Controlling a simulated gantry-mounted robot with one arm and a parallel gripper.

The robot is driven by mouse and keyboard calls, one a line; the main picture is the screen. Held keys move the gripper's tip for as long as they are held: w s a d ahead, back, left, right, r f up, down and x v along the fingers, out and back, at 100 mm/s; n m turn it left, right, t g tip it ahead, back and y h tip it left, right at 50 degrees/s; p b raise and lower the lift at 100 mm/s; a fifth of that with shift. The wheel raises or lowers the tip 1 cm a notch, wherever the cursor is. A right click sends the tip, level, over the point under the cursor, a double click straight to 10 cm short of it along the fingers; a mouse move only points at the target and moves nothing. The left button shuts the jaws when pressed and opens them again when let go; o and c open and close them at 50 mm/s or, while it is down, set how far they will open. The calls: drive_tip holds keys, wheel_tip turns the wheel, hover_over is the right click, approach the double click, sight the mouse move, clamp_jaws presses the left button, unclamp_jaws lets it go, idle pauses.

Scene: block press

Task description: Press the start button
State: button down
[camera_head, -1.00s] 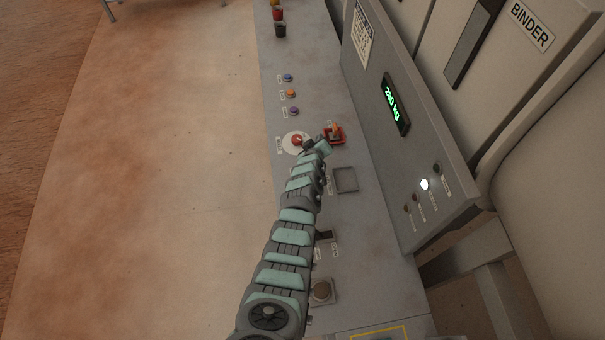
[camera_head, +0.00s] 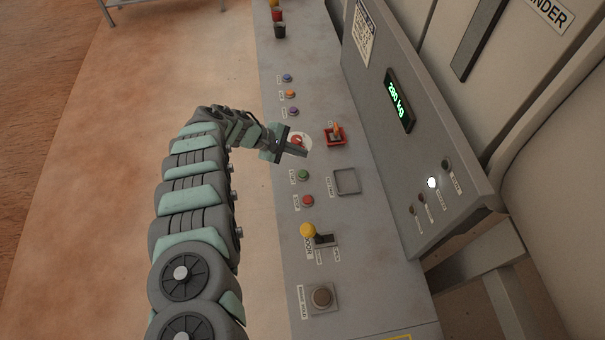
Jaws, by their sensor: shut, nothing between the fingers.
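A green button (camera_head: 303,175) sits on the grey console, with a small label at its left that is too small to read surely. It looks like the start button. A red button (camera_head: 307,201) sits just below it in the picture. My gripper (camera_head: 304,153) is shut and empty. I see a gap between the tips and the green button in the picture; the height above the console is hard to tell.
The console (camera_head: 378,262) also bears a red-based switch (camera_head: 335,135), a yellow-knobbed lever (camera_head: 308,230), a brown round button (camera_head: 321,297) and several small coloured buttons. A raised panel with a green display (camera_head: 398,101) stands at right. Open floor lies left.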

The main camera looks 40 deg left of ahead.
sight(300, 174)
idle(0.3)
wheel_tip(300, 174, down, 9)
drive_tip(key=b, duration=0.8)
idle(1.7)
drive_tip(key=shift+f+b, duration=0.3)
drive_tip(key=shift+f, duration=0.05)
drive_tip(key=shift+f+b, duration=0.45)
drive_tip(key=shift+f, duration=0.05)
idle(0.6)
drive_tip(key=shift+r, duration=0.1)
drive_tip(key=shift+r+p, duration=0.85)
drive_tip(key=shift+p, duration=0.05)
wheel_tip(300, 174, up, 5)
drive_tip(key=p, duration=0.4)
